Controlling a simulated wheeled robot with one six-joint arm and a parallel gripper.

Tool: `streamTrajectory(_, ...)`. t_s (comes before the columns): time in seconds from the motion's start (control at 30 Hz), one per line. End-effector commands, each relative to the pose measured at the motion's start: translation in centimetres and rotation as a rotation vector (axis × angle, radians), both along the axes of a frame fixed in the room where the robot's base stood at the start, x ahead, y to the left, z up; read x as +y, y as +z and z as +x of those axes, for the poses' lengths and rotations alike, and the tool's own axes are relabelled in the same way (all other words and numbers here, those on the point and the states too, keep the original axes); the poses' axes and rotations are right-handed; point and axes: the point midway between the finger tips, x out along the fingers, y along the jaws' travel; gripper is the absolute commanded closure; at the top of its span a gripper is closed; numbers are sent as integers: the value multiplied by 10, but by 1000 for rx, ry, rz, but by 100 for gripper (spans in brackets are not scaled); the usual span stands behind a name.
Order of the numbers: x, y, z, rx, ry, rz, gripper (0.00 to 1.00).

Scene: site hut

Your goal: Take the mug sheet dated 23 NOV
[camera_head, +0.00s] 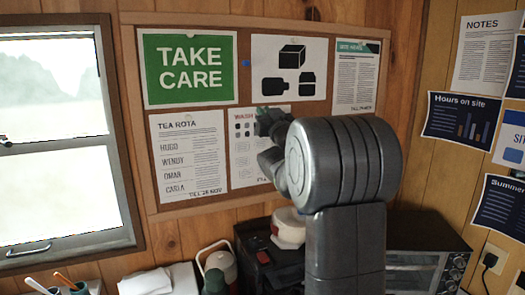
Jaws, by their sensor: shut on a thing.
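A white sheet headed WASH (243,150), with small dark mug-like shapes and lines of text, is on the lower middle of the cork board. Its right part and most of its bottom line are hidden behind my gripper, so I cannot read its date. My gripper (266,140) is in front of this sheet's right side and is shut on it, though my wrist hides much of the hold. The sheet still lies close against the board. No 23 NOV date is readable on any sheet.
The board (222,205) also holds a green TAKE CARE sign (190,90), a TEA ROTA sheet (190,140), a picture sheet (290,52) and a news sheet (357,60). Below are a red-and-white container (288,230), a flask (217,262) and an oven (425,270).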

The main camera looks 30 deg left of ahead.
Motion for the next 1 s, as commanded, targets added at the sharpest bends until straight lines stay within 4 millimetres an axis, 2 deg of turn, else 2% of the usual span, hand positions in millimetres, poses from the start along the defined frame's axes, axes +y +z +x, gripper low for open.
streamTrajectory(0.43, -1, 0, -1, -1, 0, 1, 100)
streamTrajectory(1.0, -18, -1, -15, 0, 0, 0, 100)
